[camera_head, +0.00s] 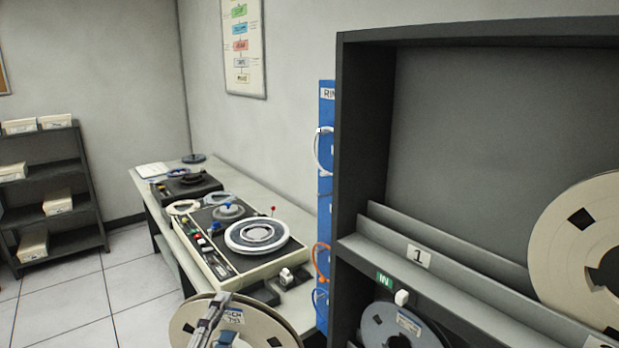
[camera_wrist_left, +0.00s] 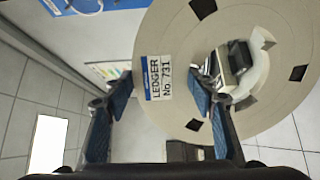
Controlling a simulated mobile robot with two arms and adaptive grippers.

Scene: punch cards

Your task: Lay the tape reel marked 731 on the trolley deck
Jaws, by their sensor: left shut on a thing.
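The cream tape reel (camera_head: 262,323) is at the bottom of the head view, partly cut off by the frame edge. In the left wrist view the reel (camera_wrist_left: 285,95) carries a label reading LEDGER No. 731. My left gripper (camera_head: 215,322) is shut on the reel near its label; its two blue-padded fingers (camera_wrist_left: 162,92) show either side of the label in the wrist view. The reel is held in the air, its face turned towards the wrist camera. I cannot make out the trolley deck in either view. My right gripper is not in view.
A dark rack (camera_head: 362,150) stands close on the right, with a large cream reel (camera_head: 560,235) on its shelf and a grey reel (camera_head: 385,322) below. A bench with a tape machine (camera_head: 220,262) runs along the wall. Open tiled floor (camera_head: 75,300) lies at left, before a box shelf (camera_head: 50,180).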

